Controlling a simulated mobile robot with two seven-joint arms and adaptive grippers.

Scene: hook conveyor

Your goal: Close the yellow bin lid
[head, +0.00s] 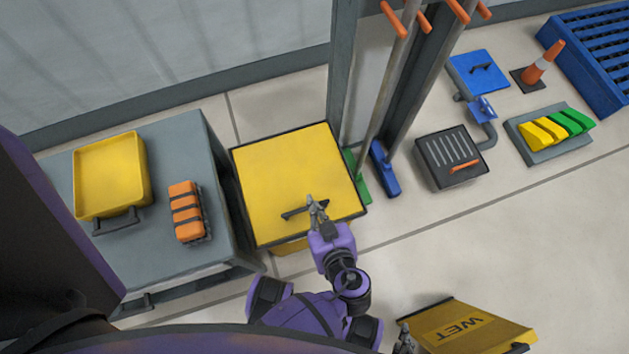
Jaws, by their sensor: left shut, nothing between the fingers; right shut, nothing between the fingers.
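The yellow bin lid (295,175) is a square yellow panel with a dark rim. It appears to lie flat over the yellow bin (290,247), whose front shows as a narrow strip below the lid's near edge. A dark bar handle (291,215) sits near that edge. My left gripper (313,204) is shut and empty, over the near part of the lid at the handle; I cannot tell whether it touches. My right gripper (404,338) is shut and empty at the bottom edge, beside the WET sign and mostly cut off.
A grey cabinet (190,255) left of the bin carries a yellow tray (110,175) and an orange strapped block (186,211). A yellow WET sign (468,328) lies at the bottom right. Green and blue brooms (385,170) stand right of the bin. Floor between is clear.

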